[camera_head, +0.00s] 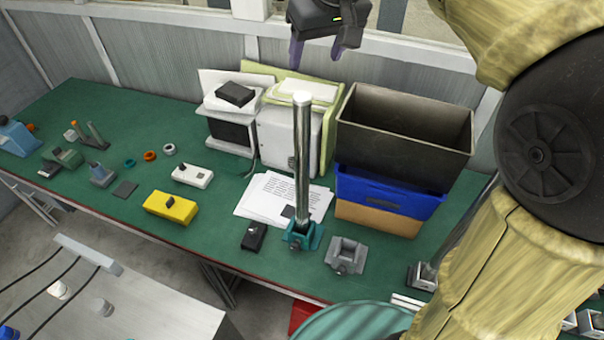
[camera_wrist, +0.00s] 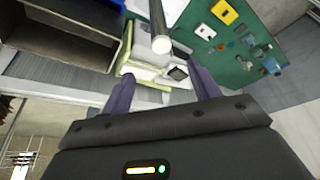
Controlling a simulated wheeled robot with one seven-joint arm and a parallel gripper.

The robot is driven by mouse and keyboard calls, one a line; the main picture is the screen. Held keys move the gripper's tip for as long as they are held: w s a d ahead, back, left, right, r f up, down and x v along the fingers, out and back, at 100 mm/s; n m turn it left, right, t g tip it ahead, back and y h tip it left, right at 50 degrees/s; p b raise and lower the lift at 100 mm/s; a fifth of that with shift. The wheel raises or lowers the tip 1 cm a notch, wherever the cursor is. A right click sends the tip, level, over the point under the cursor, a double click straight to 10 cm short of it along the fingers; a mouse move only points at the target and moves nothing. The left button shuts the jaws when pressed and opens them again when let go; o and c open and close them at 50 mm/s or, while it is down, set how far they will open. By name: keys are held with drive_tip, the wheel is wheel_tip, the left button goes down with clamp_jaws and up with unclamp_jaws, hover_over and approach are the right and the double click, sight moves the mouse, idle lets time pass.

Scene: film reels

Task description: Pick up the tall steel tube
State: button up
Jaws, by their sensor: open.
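The tall steel tube (camera_head: 302,165) stands upright in a teal base (camera_head: 301,236) near the front edge of the green workbench (camera_head: 130,207). Its top end is pale and round. My gripper (camera_head: 318,50) is at the top of the head view, above the tube's top. It is open and empty, with purple fingers spread. In the wrist view the tube (camera_wrist: 157,20) shows beyond the gap between the fingertips (camera_wrist: 163,78), apart from them. The tube's lower part is out of the wrist view.
A dark open bin (camera_head: 405,135) sits on a blue crate (camera_head: 388,192) right of the tube. White boxes (camera_head: 290,138) stand behind it. A grey block (camera_head: 346,255), black box (camera_head: 254,237) and papers (camera_head: 262,197) lie near its base. A yellow box (camera_head: 171,207) lies left.

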sight(302, 96)
drive_tip(key=shift+a+r, duration=0.1)
drive_tip(key=shift+r, duration=0.3)
drive_tip(key=shift+f, duration=0.1)
drive_tip(key=p+x, duration=0.2)
drive_tip(key=x, duration=1)
drive_tip(key=shift+w+a, duration=0.1)
drive_tip(key=shift+p, duration=0.3)
drive_tip(key=p+x, duration=0.2)
drive_tip(key=x, duration=0.3)
drive_tip(key=shift+f, duration=0.15)
